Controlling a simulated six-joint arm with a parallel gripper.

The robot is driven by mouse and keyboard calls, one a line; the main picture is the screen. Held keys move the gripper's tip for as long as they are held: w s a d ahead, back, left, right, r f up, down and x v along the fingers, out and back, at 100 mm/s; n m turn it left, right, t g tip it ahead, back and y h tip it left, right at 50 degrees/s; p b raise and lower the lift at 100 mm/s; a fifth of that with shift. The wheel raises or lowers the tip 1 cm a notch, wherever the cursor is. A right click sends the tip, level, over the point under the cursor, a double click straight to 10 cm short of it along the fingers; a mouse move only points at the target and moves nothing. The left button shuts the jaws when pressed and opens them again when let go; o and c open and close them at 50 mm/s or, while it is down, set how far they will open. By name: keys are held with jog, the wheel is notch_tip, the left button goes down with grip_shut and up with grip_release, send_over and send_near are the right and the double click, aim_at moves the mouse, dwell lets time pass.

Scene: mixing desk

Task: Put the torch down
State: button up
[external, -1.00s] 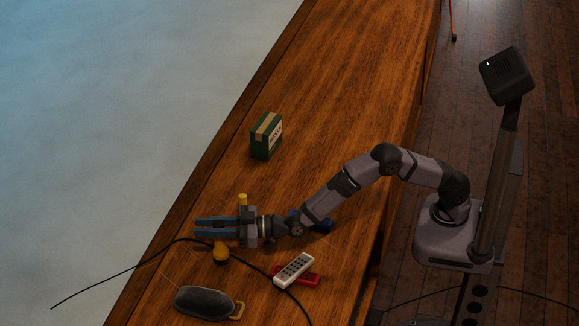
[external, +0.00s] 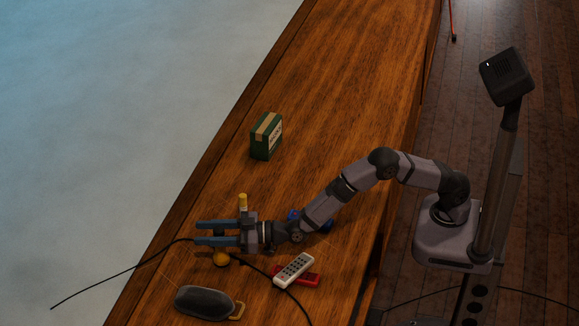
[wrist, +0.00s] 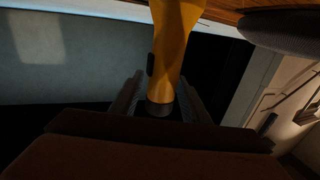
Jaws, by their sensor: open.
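The torch is yellow with a dark end. In the wrist view the torch (wrist: 172,50) stretches up from between my fingers, its dark end nearest the palm. I cannot tell whether a finger still touches the torch.
A dark mouse-like object (external: 204,302), white remote (external: 294,270), red item (external: 308,279) and black cable (external: 140,264) lie below. A blue item (external: 295,215) is partly behind my arm. A green box (external: 266,137) stands further up the desk (external: 345,80).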

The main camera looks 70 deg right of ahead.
jog(key=b+v, duration=0.1)
jog(key=v, duration=0.6)
jog(key=shift+s+r, duration=0.2)
jog(key=shift+s, duration=0.05)
jog(key=shift+d, duration=0.1)
dwell(0.4)
